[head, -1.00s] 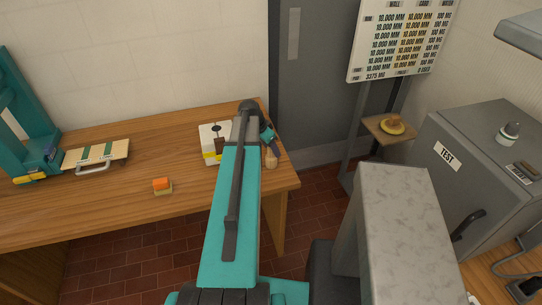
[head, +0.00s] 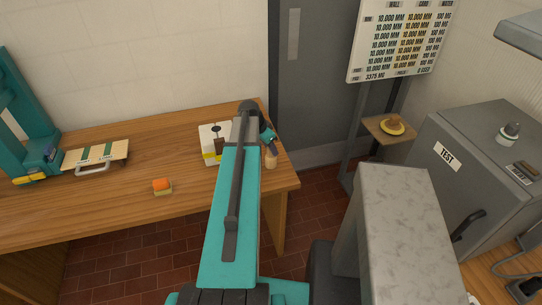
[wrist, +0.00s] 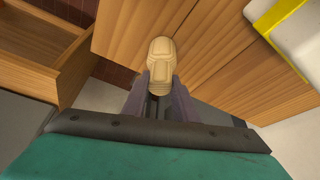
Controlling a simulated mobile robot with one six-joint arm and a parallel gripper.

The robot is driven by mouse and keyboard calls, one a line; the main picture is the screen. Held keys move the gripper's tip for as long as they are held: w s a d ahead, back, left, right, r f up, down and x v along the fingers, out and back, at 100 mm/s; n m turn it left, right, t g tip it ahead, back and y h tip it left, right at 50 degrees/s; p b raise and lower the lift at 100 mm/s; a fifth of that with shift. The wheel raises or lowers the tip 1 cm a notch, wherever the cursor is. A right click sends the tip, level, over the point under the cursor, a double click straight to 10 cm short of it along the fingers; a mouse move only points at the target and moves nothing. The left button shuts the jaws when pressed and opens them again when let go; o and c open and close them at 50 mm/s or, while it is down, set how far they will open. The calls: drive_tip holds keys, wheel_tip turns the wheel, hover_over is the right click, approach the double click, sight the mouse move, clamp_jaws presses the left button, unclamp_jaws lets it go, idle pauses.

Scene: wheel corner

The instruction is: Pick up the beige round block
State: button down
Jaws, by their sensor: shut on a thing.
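The beige round block (wrist: 161,58) is between the fingertips of my gripper (wrist: 161,82) in the wrist view. My gripper is shut on it. In the head view the beige block (head: 270,160) shows just under my gripper (head: 270,146), near the right end of the wooden table (head: 110,205). I cannot tell whether the block still touches the table top.
A white and yellow box (head: 210,137) stands on the table just left of my arm. An orange-topped block (head: 162,187) lies near the front edge. A teal machine (head: 30,130) stands at the far left. A grey cabinet (head: 470,190) marked TEST is at right.

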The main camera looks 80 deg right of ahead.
drive_tip(key=shift+r, duration=0.2)
drive_tip(key=shift+r+b, duration=1.05)
drive_tip(key=shift+r, duration=0.35)
drive_tip(key=w+a+r+b, duration=0.1)
drive_tip(key=w+a+b, duration=0.4)
drive_tip(key=a, duration=0.8)
drive_tip(key=w, duration=0.3)
drive_tip(key=shift+a+r, duration=0.35)
drive_tip(key=shift+r, duration=0.05)
drive_tip(key=shift+w, duration=0.1)
drive_tip(key=c, duration=2.1)
unclamp_jaws()
clamp_jaws()
